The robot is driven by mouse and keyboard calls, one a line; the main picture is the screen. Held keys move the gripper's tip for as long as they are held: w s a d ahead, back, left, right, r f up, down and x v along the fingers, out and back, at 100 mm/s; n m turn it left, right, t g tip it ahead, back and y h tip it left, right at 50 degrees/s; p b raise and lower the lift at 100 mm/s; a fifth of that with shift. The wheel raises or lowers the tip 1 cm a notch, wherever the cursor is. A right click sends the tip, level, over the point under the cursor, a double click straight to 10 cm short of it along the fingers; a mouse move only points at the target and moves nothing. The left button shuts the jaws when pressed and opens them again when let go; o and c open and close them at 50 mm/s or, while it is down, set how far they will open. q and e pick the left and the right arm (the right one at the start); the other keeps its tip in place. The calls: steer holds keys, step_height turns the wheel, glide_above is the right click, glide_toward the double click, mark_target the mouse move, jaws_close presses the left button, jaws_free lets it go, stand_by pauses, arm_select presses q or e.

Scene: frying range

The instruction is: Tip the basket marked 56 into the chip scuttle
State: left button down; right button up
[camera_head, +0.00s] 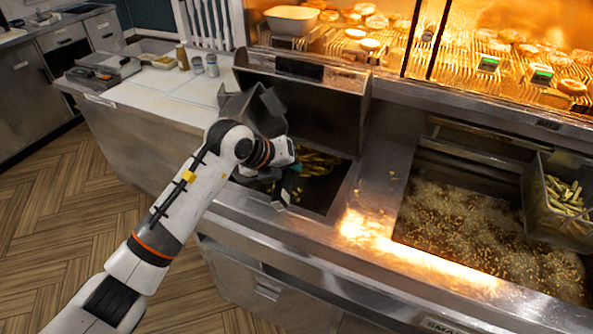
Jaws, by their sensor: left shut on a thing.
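My left gripper (289,182) is low over the chip scuttle (335,200), a sunken metal bay at the middle of the counter. It is shut on what appears to be the handle of a grey metal basket (240,106); my wrist hides much of the grip. The basket is steeply tilted behind my wrist, at the scuttle's left side. Golden chips (318,163) lie in the scuttle beside the gripper. I cannot read any number on the basket. My right gripper is out of view.
A second basket (556,226) with chips hangs at the right above the bubbling fryer oil (465,235). A tall metal back panel (320,108) stands behind the scuttle. A heated display (480,65) with food runs along the back. The white counter (165,112) at left has bare room.

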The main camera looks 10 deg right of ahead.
arm_select(q)
steer(key=w+a+r+n+h+b, duration=0.2)
steer(key=a+r+h, duration=0.1)
steer(key=a+h, duration=0.2)
steer(key=w+a+r+n+h+b, duration=0.2)
steer(key=a+r+h+b, duration=0.1)
steer(key=a, duration=0.5)
steer(key=shift+w+a+r+n+h, duration=0.15)
steer(key=shift+a+r+n+h, duration=0.15)
steer(key=shift+r+h, duration=0.7)
steer(key=shift+w+f, duration=0.1)
steer(key=shift+f, duration=0.25)
